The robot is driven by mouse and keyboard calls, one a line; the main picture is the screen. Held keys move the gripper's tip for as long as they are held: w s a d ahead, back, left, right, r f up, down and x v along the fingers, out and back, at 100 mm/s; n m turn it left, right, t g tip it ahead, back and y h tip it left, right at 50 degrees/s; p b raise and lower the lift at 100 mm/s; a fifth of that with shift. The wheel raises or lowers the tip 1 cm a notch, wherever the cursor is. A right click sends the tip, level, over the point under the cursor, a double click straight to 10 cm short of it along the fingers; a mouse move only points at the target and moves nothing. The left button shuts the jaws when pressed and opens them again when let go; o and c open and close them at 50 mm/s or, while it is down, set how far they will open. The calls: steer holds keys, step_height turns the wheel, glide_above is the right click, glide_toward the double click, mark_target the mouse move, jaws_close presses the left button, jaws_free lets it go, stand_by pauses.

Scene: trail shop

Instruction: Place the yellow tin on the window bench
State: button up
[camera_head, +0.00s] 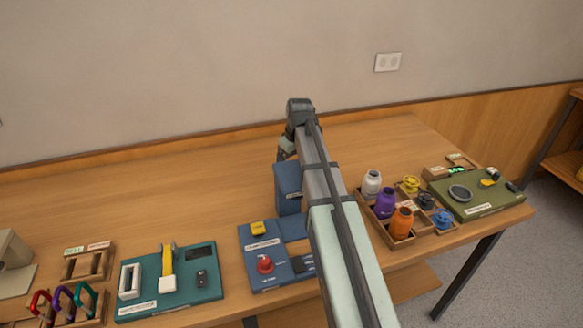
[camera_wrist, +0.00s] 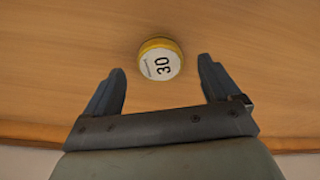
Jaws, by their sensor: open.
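The yellow tin (camera_wrist: 160,59) shows in the wrist view as a small round tin with a yellow rim and a white top marked "30". It rests on a bare wooden surface. My gripper (camera_wrist: 160,66) is open, its two dark fingers spread to the left and right of the tin in the picture, with nothing held. I cannot tell how far above the tin the fingers are. In the head view my gripper (camera_head: 286,149) is over the back of the long wooden table, partly hidden by my arm, and the tin is not visible there. No window shows, so I cannot tell which surface is the window bench.
The table's front holds a teal board (camera_head: 190,293), a blue board (camera_head: 256,282) with a red knob, a wooden crate of bottles (camera_head: 370,216) and a green board (camera_head: 470,205). A blue box (camera_head: 287,180) stands beside my arm. The table's back left is clear.

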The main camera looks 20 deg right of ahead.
step_height(320, 180, up, 9)
steer(key=s, duration=0.1)
steer(key=shift+s+d, duration=0.15)
steer(key=shift+d, duration=0.15)
